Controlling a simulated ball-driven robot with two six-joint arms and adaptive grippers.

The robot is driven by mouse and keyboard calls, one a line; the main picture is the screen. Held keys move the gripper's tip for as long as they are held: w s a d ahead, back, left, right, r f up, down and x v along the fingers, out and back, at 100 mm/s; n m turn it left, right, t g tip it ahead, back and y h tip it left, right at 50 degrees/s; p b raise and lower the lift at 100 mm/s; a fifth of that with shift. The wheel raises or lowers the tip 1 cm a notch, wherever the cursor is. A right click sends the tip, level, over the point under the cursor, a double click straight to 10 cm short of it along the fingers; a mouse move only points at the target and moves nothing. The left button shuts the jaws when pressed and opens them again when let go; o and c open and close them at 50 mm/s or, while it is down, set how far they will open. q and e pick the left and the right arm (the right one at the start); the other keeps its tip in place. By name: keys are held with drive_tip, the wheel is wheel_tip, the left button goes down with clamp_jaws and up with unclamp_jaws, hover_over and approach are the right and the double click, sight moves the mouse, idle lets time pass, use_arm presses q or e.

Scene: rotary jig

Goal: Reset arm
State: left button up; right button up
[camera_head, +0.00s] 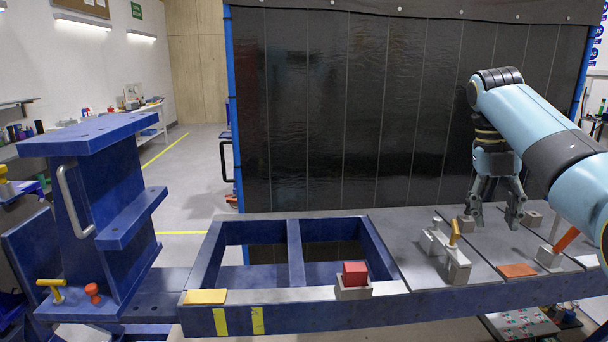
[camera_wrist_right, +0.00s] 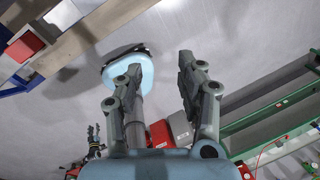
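My right gripper (camera_head: 495,212) hangs over the grey plated part of the workbench (camera_head: 400,225), pointing down. Its two fingers are spread with nothing between them. In the right wrist view the fingers of the right gripper (camera_wrist_right: 158,72) are also apart and empty. My right arm comes in from the right edge of the head view. My left gripper does not show in the head view.
A red block (camera_head: 355,273) sits in a grey holder on the blue frame's front edge. A clamp with a yellow handle (camera_head: 454,233) and an orange-handled clamp (camera_head: 565,240) stand near the gripper. A blue fixture (camera_head: 100,200) stands left. A black curtain (camera_head: 350,110) hangs behind.

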drive_tip(key=s+f+m+g+b, duration=0.15)
drive_tip(key=s+f+b, duration=0.35)
drive_tip(key=s+f, duration=0.85)
drive_tip(key=s+f+m+g+b, duration=0.15)
drive_tip(key=s+f+b, duration=0.4)
drive_tip(key=f, duration=1.45)
drive_tip(key=s+f+g+b, duration=0.2)
drive_tip(key=s+f+b, duration=0.2)
drive_tip(key=s+f, duration=0.95)
drive_tip(key=s+a+f+m+t+b, duration=0.3)
drive_tip(key=s+f+m+b, duration=0.7)
drive_tip(key=s+f+m, duration=1.4)
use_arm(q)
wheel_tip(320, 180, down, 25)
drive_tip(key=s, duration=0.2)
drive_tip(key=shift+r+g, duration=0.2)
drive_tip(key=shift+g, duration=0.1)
use_arm(e)
wheel_tip(320, 180, down, 7)
drive_tip(key=m+t+y, duration=0.1)
drive_tip(key=m+t, duration=0.2)
drive_tip(key=m, duration=0.1)
drive_tip(key=shift+a+m+t, duration=0.25)
drive_tip(key=shift+m+t, duration=0.05)
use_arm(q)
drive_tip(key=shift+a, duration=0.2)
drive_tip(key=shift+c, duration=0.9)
use_arm(e)
drive_tip(key=shift+f, duration=0.1)
